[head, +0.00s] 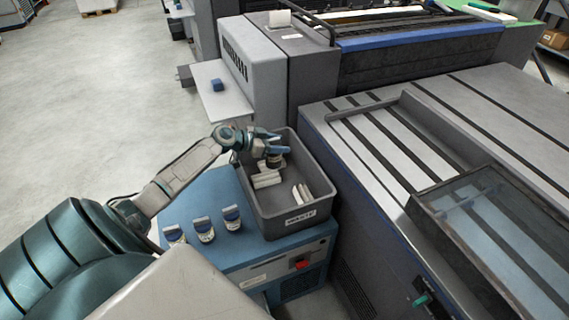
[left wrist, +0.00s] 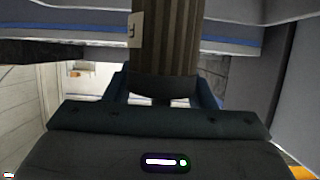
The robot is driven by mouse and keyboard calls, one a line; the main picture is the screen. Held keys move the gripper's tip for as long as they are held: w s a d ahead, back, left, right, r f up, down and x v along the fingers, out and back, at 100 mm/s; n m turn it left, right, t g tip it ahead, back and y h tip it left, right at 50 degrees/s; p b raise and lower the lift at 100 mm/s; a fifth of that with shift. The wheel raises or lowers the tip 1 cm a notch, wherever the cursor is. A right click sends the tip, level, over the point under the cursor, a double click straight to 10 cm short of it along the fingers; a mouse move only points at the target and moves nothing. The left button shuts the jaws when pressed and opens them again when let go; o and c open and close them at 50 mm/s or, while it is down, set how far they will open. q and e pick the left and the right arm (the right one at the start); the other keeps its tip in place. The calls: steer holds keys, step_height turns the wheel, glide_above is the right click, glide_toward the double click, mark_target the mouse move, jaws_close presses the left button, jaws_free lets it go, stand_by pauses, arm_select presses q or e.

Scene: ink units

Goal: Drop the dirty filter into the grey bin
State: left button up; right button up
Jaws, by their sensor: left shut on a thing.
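The dirty filter (left wrist: 168,40) is a brown, ribbed cylinder between the fingers of my left gripper (left wrist: 166,88) in the left wrist view. In the head view, my left gripper (head: 270,146) is shut on it above the back part of the grey bin (head: 274,225). Only a small dark part of the filter (head: 275,161) shows below the fingers there. The bin has a "WASTE" label on its front wall and holds several whitish pieces (head: 268,179). My right gripper is not in view.
The bin stands on a blue cabinet (head: 250,248). Three small containers with blue tops (head: 204,229) stand left of the bin on the same cabinet. A large grey machine (head: 385,160) with a slotted top is close on the right. Open floor (head: 90,110) lies to the left.

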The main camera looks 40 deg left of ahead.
mark_target(276, 155)
arm_select(q)
steer(key=shift+f+b, duration=0.6)
steer(key=shift+f, duration=1.85)
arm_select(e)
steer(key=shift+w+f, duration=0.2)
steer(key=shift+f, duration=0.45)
arm_select(q)
steer(key=o, duration=1.1)
steer(key=shift+s+a, duration=0.2)
steer(key=shift+s, duration=0.1)
steer(key=shift+b+v, duration=1)
steer(key=shift+v, duration=4.1)
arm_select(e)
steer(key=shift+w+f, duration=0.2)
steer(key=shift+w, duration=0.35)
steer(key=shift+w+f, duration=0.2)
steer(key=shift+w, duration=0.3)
